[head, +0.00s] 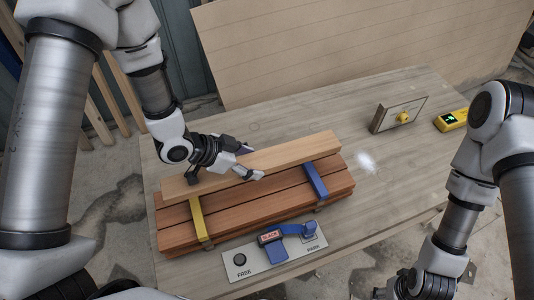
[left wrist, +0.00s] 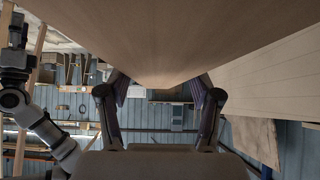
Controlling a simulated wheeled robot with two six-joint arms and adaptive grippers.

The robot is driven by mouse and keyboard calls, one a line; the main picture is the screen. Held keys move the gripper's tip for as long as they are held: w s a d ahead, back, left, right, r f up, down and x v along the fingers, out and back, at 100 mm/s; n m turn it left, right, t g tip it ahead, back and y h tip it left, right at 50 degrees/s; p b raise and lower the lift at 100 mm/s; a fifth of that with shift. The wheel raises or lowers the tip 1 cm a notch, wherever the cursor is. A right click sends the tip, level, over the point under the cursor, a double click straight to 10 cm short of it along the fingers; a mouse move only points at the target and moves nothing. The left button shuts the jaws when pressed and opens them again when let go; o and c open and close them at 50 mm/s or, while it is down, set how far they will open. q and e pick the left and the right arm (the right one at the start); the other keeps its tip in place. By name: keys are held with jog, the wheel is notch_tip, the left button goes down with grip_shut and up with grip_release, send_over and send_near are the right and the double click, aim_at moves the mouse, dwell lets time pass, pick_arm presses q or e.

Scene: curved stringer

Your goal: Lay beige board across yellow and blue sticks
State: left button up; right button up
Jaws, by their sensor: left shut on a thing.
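The beige board (head: 295,152) is level and spans above the yellow stick (head: 197,220) and the blue stick (head: 316,182), along the far side of the reddish-brown planks. It covers the sticks' far ends; I cannot tell whether it touches them. My left gripper (head: 248,162) is shut on the board near its middle, from the far side. In the left wrist view the board (left wrist: 160,40) fills the top, with a finger on each side. My right arm is at the lower right; its gripper is mostly cut off at the bottom edge, so its jaws are unclear.
The reddish-brown planks (head: 255,203) lie stacked on the wooden table (head: 400,160). In front is a grey plate (head: 240,262) marked FREE and PARK with a blue lever (head: 273,245). A small panel with a yellow knob (head: 402,117) and a yellow device (head: 451,120) stand at the right.

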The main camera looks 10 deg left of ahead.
pick_arm(q)
jog(key=shift+s+a+f+b, duration=0.1)
jog(key=shift+a+f+b, duration=0.1)
jog(key=shift+f+b, duration=0.3)
jog(key=shift+s+a+f+b, duration=0.1)
jog(key=shift+a+f+b, duration=0.1)
jog(key=shift+f+b, duration=0.3)
jog(key=f+b, duration=0.2)
jog(key=f, duration=0.1)
jog(key=f+b, duration=0.1)
jog(key=shift+w+d+f+b, duration=0.25)
jog(key=shift+d+f+b, duration=0.05)
jog(key=shift+d+f, duration=0.1)
jog(key=shift+a+f, duration=0.1)
jog(key=shift+f, duration=0.15)
jog(key=shift+s+a+b, duration=0.15)
jog(key=shift+b, duration=0.15)
jog(key=shift+f+b, duration=0.35)
jog(key=shift+f, duration=0.2)
jog(key=o, duration=1.7)
